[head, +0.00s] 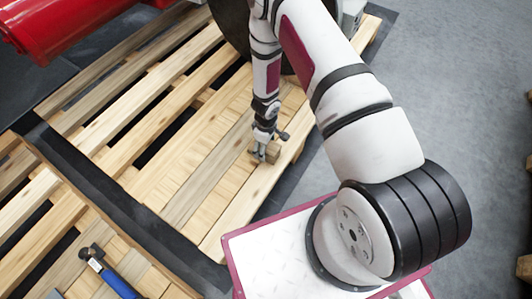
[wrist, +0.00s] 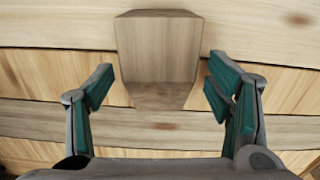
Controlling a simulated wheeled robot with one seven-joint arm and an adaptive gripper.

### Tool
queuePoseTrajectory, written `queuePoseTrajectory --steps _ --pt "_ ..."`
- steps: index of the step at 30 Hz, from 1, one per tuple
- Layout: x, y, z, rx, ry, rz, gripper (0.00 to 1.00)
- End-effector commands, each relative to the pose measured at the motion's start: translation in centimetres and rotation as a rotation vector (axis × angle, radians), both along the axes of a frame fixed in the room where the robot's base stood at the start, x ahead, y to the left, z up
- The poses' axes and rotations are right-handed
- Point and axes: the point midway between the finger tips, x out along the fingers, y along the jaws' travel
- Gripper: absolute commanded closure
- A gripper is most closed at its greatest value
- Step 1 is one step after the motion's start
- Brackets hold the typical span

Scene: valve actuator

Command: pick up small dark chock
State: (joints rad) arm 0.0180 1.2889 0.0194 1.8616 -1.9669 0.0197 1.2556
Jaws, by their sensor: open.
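A small wooden chock (wrist: 158,45) lies on the pallet planks in the wrist view, a brown block with a sloped near face. In the head view the chock (head: 272,151) sits near the pallet's right edge, partly hidden by my gripper (head: 262,152). In the wrist view my gripper (wrist: 161,88) is open, with one green-padded finger on each side of the chock's near end. Gaps show between both fingers and the block. Nothing is held.
The slatted pallet (head: 190,155) has dark gaps between its boards. A blue-handled tool (head: 115,280) lies at the lower left. Grey floor (head: 470,120) is open at right, with wooden blocks (head: 524,266) at its edge.

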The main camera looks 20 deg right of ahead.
Motion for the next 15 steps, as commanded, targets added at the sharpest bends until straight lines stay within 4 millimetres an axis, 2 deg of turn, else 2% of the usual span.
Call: queuePoseTrajectory --steps 2,9,10,15 --pt "0.05 -0.02 -0.52 0.0 -0.001 0.0 0.27" --pt "0.09 -0.03 -0.51 0.0 -0.001 0.0 0.27" --pt "0.08 -0.04 -0.51 0.0 -0.001 0.0 0.29" --pt "0.07 -0.04 -0.51 0.0 -0.001 0.0 0.67"
